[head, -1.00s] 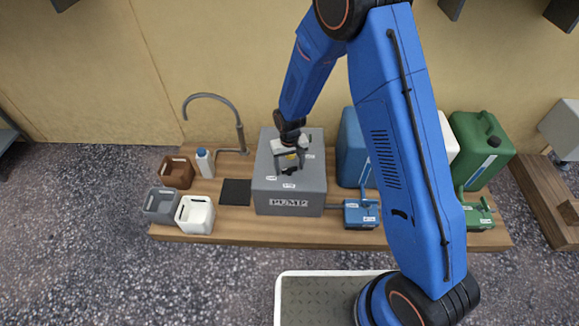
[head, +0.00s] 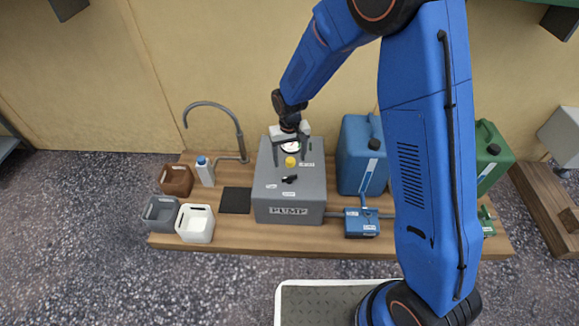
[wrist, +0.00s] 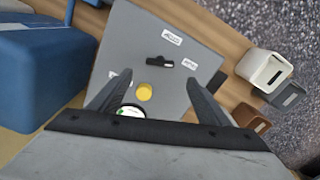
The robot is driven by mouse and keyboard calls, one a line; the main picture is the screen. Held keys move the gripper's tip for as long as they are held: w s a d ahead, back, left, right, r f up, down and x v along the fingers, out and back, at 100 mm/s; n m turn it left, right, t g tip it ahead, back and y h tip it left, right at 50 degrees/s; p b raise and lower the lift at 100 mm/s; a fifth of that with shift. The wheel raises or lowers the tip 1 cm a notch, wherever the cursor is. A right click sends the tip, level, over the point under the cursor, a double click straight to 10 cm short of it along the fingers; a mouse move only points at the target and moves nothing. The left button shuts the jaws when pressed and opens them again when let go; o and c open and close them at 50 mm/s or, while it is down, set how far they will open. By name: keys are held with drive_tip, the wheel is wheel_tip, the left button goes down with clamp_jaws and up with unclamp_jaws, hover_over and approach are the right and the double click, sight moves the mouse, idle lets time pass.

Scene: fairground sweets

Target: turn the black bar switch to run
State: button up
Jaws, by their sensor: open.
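The grey pump box (head: 290,215) stands on the wooden board, with its top also in the wrist view (wrist: 140,45). The black bar switch (head: 289,179) is on its top near the front. In the wrist view the bar (wrist: 173,63) lies nearly across the picture, with one end by a white label (wrist: 189,64). Another label (wrist: 172,36) is above it; their words are too small to read. My gripper (head: 289,161) is open and empty above the back part of the box. Its fingers (wrist: 152,92) are apart and clear of the bar.
A yellow button (wrist: 144,92) and a round white-and-green dial (wrist: 131,110) sit between my fingers in the wrist view. A blue canister (head: 362,155) stands right of the box. A tap (head: 240,135) and small containers (head: 195,223) are at left.

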wheel_tip(320, 180, up, 7)
idle(0.3)
drive_tip(key=shift+d, duration=0.1)
idle(0.4)
drive_tip(key=s+d+r+m+t, duration=0.1)
drive_tip(key=s+d+r, duration=0.4)
drive_tip(key=d+r, duration=0.4)
drive_tip(key=s+d+r+m+t, duration=0.1)
drive_tip(key=s+d+r, duration=0.4)
drive_tip(key=d+r, duration=0.4)
drive_tip(key=s+d+r+t, duration=0.1)
drive_tip(key=s+d+r, duration=0.1)
drive_tip(key=s+d, duration=0.2)
drive_tip(key=s+d+r+m+t, duration=0.1)
drive_tip(key=s+d+r, duration=0.1)
drive_tip(key=s, duration=0.8)
drive_tip(key=s+d+r, duration=0.2)
drive_tip(key=s+d, duration=0.3)
drive_tip(key=s, duration=0.1)
drive_tip(key=shift+s+d+t, duration=0.3)
drive_tip(key=shift+s+t, duration=0.1)
